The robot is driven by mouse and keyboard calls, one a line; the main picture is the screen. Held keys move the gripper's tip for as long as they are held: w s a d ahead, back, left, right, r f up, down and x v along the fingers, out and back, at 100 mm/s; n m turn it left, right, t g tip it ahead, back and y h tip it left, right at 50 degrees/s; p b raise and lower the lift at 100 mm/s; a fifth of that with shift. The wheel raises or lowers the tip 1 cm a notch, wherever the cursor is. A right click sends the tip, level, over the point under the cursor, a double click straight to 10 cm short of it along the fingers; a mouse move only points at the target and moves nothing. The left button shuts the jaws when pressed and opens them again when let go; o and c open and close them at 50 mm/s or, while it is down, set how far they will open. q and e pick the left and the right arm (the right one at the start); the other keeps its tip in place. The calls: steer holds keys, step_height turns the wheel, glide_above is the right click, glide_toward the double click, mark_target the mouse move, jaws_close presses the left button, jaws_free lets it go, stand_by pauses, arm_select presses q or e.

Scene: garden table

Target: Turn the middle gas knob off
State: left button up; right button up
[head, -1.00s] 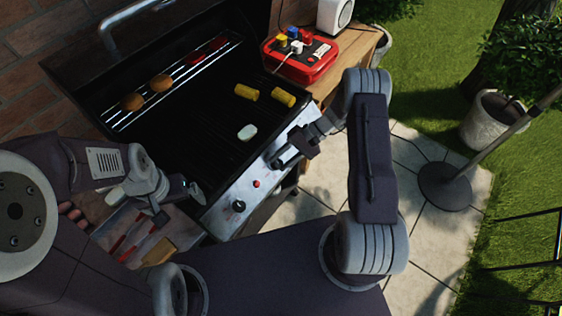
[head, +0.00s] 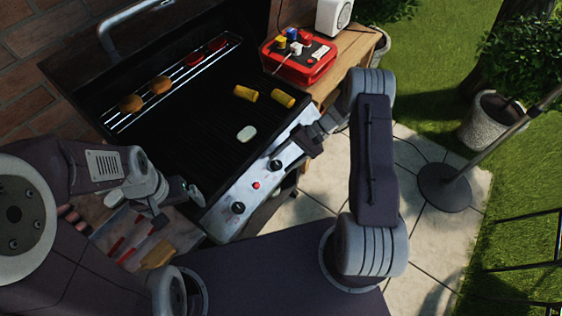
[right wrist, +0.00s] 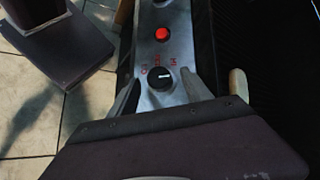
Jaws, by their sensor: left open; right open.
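The middle gas knob (head: 275,165) is black and sits on the grill's silver front panel (head: 222,217). In the right wrist view the knob (right wrist: 160,78) shows a white mark lying roughly across the picture, with small red letters around it. My right gripper (head: 301,145) is open, just up and right of that knob in the head view. In the right wrist view its fingers appear on either side of the knob, with nothing held. My left gripper (head: 178,207) is open and empty, left of the panel over a side shelf.
Another black knob (head: 238,208) and a red button (head: 256,185) lie along the panel. Food lies on the open grill. A red box (head: 300,60) stands on a wooden table behind. A tray with tools (head: 125,235) lies below my left gripper.

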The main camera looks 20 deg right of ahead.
steer(key=b+v, duration=0.1)
steer(key=v, duration=0.6)
steer(key=shift+d+r, duration=0.2)
steer(key=shift+d, duration=0.1)
